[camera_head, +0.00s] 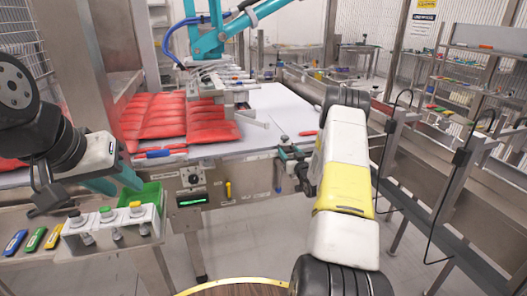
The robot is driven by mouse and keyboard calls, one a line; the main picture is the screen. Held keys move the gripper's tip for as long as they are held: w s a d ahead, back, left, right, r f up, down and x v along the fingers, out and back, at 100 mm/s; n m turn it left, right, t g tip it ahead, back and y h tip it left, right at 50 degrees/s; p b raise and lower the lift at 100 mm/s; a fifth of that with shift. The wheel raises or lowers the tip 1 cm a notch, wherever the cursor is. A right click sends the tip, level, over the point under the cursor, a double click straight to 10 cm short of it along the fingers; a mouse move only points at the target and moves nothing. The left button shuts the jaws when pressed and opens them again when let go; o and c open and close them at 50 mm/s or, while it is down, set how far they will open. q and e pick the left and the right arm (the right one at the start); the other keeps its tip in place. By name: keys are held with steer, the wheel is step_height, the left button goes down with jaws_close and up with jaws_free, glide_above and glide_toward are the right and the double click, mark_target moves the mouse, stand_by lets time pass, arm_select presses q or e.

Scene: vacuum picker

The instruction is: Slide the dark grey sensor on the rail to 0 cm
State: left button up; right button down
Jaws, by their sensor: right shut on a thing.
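The rail (240,160) runs along the front edge of the white table. The dark grey sensor (283,152) sits at the right part of the rail, just left of my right forearm. My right gripper (291,163) is at the sensor and shut on it; the forearm and the small size hide most of the fingers. The scale marks are too small to read. My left gripper (48,190) hangs at the left, above the button stand and away from the rail; its finger gap is not clear.
Red packs (165,118) lie on the white table (275,105) under a teal picker arm (208,45). A control panel (192,200) is below the rail. Metal conveyor frames stand at right.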

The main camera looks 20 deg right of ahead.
steer(key=shift+d, duration=1.25)
steer(key=c, duration=0.8)
jaws_free()
steer(key=s, duration=0.7)
steer(key=shift+s+d, duration=0.2)
steer(key=shift+s, duration=0.15)
